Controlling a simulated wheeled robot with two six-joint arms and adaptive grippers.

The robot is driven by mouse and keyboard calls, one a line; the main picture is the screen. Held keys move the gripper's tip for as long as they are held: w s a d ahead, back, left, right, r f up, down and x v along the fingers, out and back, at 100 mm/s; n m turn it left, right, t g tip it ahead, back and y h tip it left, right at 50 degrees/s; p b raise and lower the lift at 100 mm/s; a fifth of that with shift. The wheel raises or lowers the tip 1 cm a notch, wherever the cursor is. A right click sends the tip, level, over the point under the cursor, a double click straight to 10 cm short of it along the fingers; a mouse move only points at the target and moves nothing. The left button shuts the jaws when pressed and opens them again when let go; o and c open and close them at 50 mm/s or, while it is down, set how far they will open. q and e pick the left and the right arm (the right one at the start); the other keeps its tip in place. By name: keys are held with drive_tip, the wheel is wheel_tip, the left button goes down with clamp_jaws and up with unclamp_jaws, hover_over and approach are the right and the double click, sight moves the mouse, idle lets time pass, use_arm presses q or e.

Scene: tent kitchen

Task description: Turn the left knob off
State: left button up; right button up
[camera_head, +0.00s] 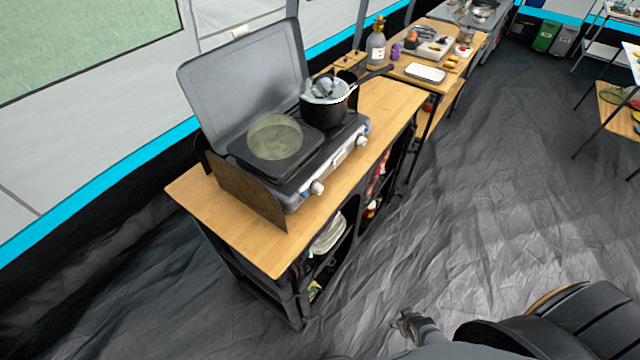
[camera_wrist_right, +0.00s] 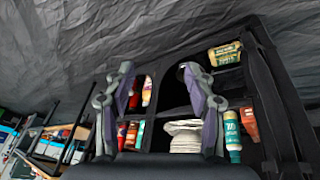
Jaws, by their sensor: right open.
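The left knob (camera_head: 317,187) is a small pale knob on the front panel of the grey camping stove (camera_head: 300,192). A second knob (camera_head: 365,128) sits at the right end of that panel. Which way the left knob is turned is too small to tell. My right gripper (camera_head: 408,322) is low over the floor at the bottom of the head view, well apart from the stove. In the right wrist view its two fingers (camera_wrist_right: 161,85) are spread and empty, facing the shelves under the counter. My left gripper is not in view.
The stove stands on a wooden counter (camera_head: 250,245) with its lid raised. A black pot (camera_head: 325,108) is on the right burner and a greenish round disc (camera_head: 275,137) over the left. A side panel (camera_head: 247,194) flanks the stove's left end. The dark floor (camera_head: 470,220) is clear.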

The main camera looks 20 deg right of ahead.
drive_tip(key=w+d+r+n+t+y+b, duration=0.1)
drive_tip(key=w+r+t, duration=0.1)
drive_tip(key=w+r, duration=0.65)
drive_tip(key=w+d+r+n+t+b, duration=0.1)
drive_tip(key=w+d+r+t+b, duration=0.15)
drive_tip(key=w+r, duration=0.6)
drive_tip(key=n+t+y+b, duration=0.2)
drive_tip(key=n+t+y, duration=0.1)
drive_tip(key=n+y, duration=0.35)
approach(321, 191)
drive_tip(key=x, duration=0.9)
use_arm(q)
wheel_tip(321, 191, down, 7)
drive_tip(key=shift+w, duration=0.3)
use_arm(e)
drive_tip(key=shift+c, duration=0.3)
